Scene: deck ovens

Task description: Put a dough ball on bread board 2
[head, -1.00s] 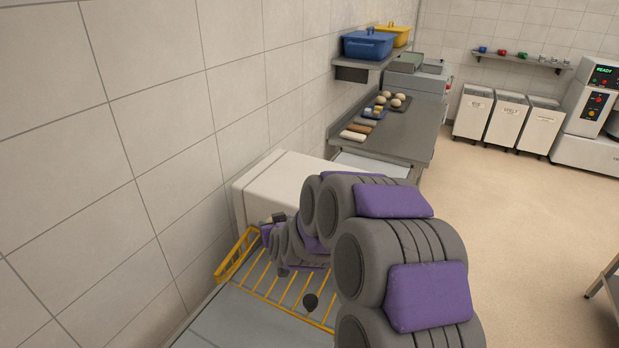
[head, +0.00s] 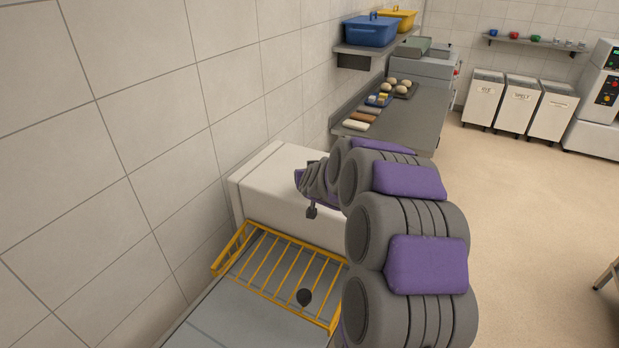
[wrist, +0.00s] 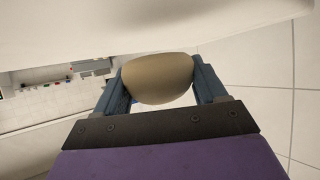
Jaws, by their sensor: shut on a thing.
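My gripper (wrist: 158,85) is shut on a pale tan dough ball (wrist: 158,78), with one blue-grey finger on each side of it in the wrist view. In the head view my gripper end (head: 311,196) is small and partly hidden by my arm, in front of the white box; the held ball cannot be made out there. Several more dough balls (head: 397,86) sit on a dark tray on the far counter. Long pale and brown pieces (head: 358,120) lie nearer on that counter. I cannot tell which thing is bread board 2.
A yellow wire rack (head: 285,272) lies below my arm, beside the tiled wall. The white box (head: 285,172) stands behind it. The grey counter (head: 420,115) runs back under a shelf with a blue tub (head: 370,31).

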